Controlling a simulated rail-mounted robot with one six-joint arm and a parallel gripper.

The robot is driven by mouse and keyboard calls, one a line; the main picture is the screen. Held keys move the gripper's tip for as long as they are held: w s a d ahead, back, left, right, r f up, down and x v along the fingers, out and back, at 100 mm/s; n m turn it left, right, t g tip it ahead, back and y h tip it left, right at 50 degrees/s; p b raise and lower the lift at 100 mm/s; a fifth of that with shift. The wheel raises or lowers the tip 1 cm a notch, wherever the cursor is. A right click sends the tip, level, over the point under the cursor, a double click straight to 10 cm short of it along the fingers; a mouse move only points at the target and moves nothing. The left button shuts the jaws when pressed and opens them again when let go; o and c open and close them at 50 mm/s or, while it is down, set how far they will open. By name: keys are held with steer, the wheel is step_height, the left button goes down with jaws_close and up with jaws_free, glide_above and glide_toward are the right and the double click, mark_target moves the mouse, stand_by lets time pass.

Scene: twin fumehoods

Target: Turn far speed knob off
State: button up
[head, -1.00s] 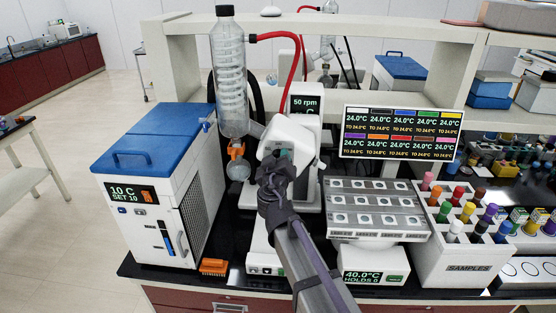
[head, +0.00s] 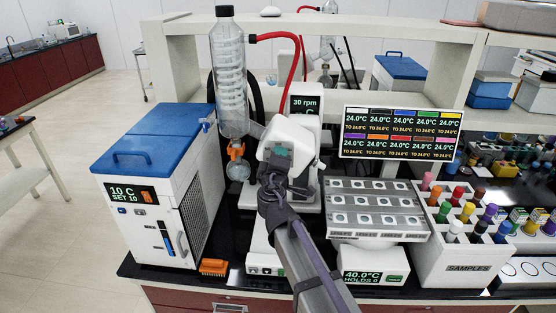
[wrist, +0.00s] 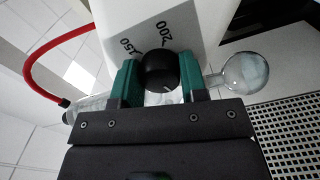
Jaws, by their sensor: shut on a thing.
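The black speed knob (wrist: 160,70) sits on a white housing marked 150 and 200 in the wrist view. My gripper (wrist: 158,84) is shut on it, one green finger on each side. A pale pointer line shows on the knob's near side. In the head view my gripper (head: 278,158) is at the white rotary evaporator head (head: 290,140), and the knob is hidden there. The evaporator's display (head: 305,104) reads 30 rpm.
The glass condenser (head: 229,75) with its red hose and a round flask (head: 238,171) stand just left of my gripper. A chiller (head: 185,215) is further left. A heating block (head: 375,212) and sample rack (head: 465,245) stand to the right.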

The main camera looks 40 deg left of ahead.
steer(key=shift+n, duration=1.3)
steer(key=o, duration=0.9)
steer(key=v, duration=1)
steer(key=shift+s+d, duration=0.25)
steer(key=shift+s, duration=0.1)
